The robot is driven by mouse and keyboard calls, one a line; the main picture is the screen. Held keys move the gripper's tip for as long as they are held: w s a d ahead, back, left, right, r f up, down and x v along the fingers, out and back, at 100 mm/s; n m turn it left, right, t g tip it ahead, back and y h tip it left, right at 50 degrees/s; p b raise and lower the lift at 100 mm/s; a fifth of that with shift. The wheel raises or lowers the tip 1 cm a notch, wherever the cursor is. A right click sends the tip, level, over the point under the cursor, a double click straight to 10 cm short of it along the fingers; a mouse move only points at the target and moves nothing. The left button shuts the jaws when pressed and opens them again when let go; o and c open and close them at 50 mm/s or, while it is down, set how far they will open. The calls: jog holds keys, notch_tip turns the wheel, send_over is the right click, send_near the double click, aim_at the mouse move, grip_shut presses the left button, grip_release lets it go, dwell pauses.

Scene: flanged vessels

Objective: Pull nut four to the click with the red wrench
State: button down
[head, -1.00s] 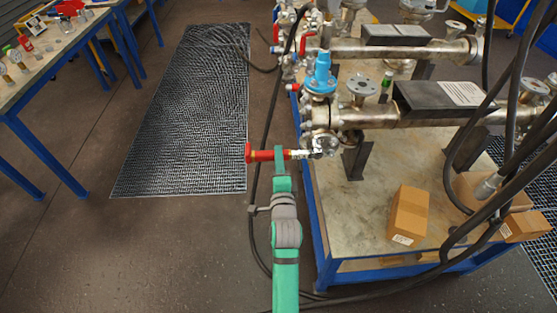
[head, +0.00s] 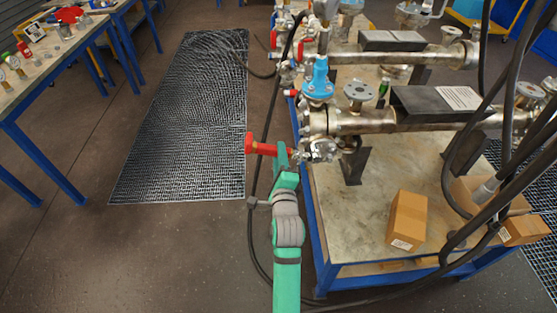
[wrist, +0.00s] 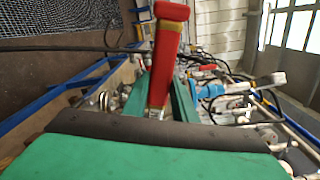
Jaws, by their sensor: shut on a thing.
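The red wrench (head: 262,148) has a red handle pointing left and a metal head at the end flange of the near vessel (head: 400,118). My gripper (head: 283,158) is shut on the wrench between its handle and head. In the wrist view the red wrench (wrist: 168,50) stands up between the green fingers of my gripper (wrist: 160,100). The flange (head: 318,151) at the wrench head is small and partly hidden, so I cannot tell the nuts apart or see how the head sits on one.
A blue-framed bench (head: 350,225) carries the vessels, a blue valve (head: 318,80) and a cardboard box (head: 407,220). Black hoses (head: 480,170) hang at the right. A floor grating (head: 185,120) and open floor lie to the left.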

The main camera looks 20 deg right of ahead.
jog(key=shift+d+r+m, duration=0.2)
jog(key=shift+r+m, duration=0.2)
jog(key=shift+r, duration=0.1)
jog(key=shift+d+r+m, duration=0.15)
jog(key=shift+r+m, duration=0.25)
jog(key=shift+r, duration=0.05)
jog(key=shift+v, duration=2.55)
jog(key=shift+s, duration=0.1)
